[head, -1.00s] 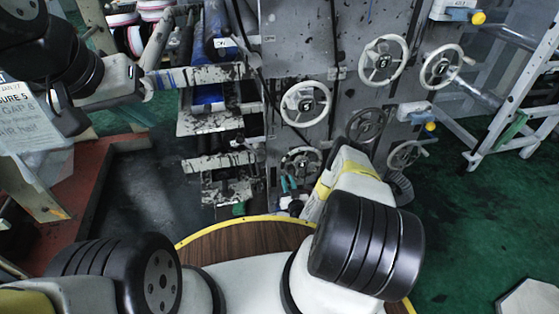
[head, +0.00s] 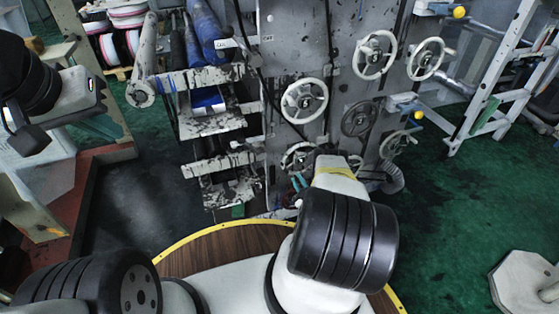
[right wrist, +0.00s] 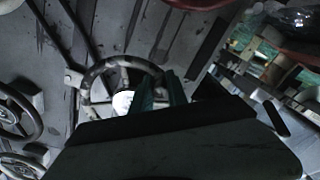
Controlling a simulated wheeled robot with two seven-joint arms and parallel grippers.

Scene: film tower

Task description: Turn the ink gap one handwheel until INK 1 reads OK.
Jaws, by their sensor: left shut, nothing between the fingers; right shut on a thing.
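Several spoked handwheels sit on the grey machine panel. The lower-left handwheel (head: 300,158) is partly hidden by my right arm in the head view. My right gripper (head: 298,183) shows as teal fingers low on this wheel. In the right wrist view, the fingers (right wrist: 160,92) are shut at the right part of a handwheel rim (right wrist: 98,72), with a pale round hub beside them. My left gripper (head: 22,143) is shut and empty at the far left, away from the panel. No wheel label and no INK 1 reading is legible.
Other handwheels surround it: a white one (head: 304,101) above, a dark one (head: 360,118) to the right, and two upper right (head: 374,55). Blue rollers (head: 207,100) stand left of the panel. A white ladder frame (head: 500,85) is at right.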

